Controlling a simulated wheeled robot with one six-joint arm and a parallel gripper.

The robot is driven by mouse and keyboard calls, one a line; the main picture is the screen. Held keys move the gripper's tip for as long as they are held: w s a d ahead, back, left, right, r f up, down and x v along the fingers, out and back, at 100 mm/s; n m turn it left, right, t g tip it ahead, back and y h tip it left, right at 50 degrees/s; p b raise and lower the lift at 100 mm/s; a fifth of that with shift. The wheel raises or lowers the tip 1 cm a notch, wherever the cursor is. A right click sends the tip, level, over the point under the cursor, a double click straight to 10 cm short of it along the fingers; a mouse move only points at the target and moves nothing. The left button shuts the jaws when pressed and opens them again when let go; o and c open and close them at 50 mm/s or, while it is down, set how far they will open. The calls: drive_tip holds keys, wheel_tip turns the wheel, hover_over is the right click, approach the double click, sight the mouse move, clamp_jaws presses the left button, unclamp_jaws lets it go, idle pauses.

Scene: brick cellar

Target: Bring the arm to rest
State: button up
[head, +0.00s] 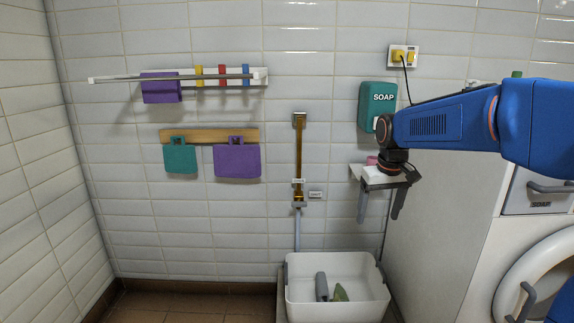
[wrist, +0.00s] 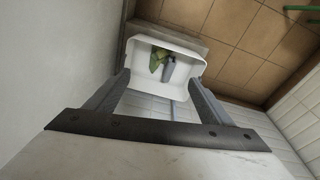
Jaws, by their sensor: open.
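My gripper (head: 380,204) is at the end of my blue arm on the right in the head view. It points down in front of the small white shelf by the wall. Its two grey fingers are apart with nothing between them. In the wrist view my gripper (wrist: 160,92) is also open, with the white basin seen far below between the fingers. The arm is bent and reaches in from the right.
The white basin (head: 338,300) holds a grey item (head: 322,287) and a green item (head: 340,292). A soap dispenser (head: 377,105) is on the wall beside my arm. A pink thing (head: 372,160) is on the small shelf (head: 366,171). A washing machine (head: 535,270) stands at right.

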drive_tip(key=s+d+f+m+t, duration=0.1)
drive_tip(key=s+f, duration=0.2)
drive_tip(key=s, duration=1.3)
drive_tip(key=s+d+f+t, duration=0.1)
drive_tip(key=s+f, duration=0.3)
drive_tip(key=s, duration=1.2)
drive_tip(key=shift+s+d+f+m+t, duration=0.15)
drive_tip(key=shift+s+d+m+t, duration=0.2)
drive_tip(key=shift+d+m+t, duration=0.05)
drive_tip(key=shift+c, duration=0.3)
